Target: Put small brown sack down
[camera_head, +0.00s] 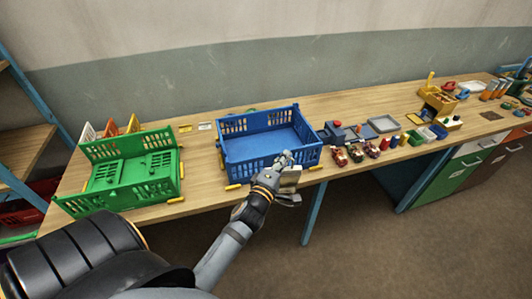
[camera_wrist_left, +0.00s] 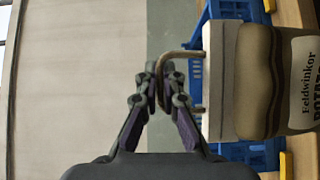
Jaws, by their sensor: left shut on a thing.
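The small brown sack (camera_wrist_left: 258,85) hangs by a thin brown loop handle (camera_wrist_left: 176,54) in the left wrist view. It has a pale band and a white printed label with dark lettering. My left gripper (camera_wrist_left: 161,78) is shut on the handle. In the head view, my left gripper (camera_head: 284,163) is at the front right of the blue crate (camera_head: 243,171), and a small tan part of the sack (camera_head: 290,179) shows beside it. The gripper hides much of the sack. The blue crate looks empty. My right gripper is not in view.
A green crate (camera_head: 105,203) stands on the wooden table (camera_head: 208,198) to the left. Right of the blue crate are toy cars (camera_head: 339,157), grey trays (camera_head: 383,124) and a yellow holder (camera_head: 436,99). Bare wood shows between the two crates.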

